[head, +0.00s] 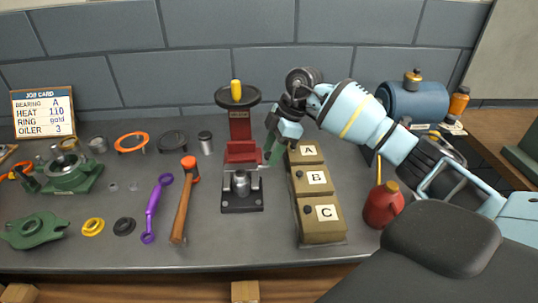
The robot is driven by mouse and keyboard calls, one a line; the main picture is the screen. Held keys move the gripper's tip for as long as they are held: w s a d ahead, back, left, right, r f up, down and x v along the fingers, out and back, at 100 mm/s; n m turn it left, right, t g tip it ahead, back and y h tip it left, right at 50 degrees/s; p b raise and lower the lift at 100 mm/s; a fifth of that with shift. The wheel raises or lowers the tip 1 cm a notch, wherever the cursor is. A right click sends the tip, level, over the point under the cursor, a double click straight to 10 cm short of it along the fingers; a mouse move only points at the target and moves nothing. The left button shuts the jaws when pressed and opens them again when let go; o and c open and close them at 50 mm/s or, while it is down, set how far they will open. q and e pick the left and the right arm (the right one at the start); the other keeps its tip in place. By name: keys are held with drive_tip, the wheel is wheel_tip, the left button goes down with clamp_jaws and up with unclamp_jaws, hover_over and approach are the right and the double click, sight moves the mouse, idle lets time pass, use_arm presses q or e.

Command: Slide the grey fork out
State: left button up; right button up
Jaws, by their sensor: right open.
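I cannot pick out a grey fork for certain. The red bench press (241,130) stands at the middle of the bench, with a dark round top and a yellow knob. A grey metal cylinder (241,184) stands upright on the press's dark base (242,205). My right gripper (272,156) is open, with green fingers pointing down, just right of the press column and beside box A. Nothing shows between its fingers. My left gripper is out of the picture.
Tan boxes marked A, B and C (322,213) stand right of the press. A red oil can (383,204) is further right. A hammer (183,205) and purple wrench (154,207) lie left. Green casing halves (33,231) are at far left.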

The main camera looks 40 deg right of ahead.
drive_tip(key=shift+x, duration=1.05)
drive_tip(key=shift+r, duration=0.1)
clamp_jaws()
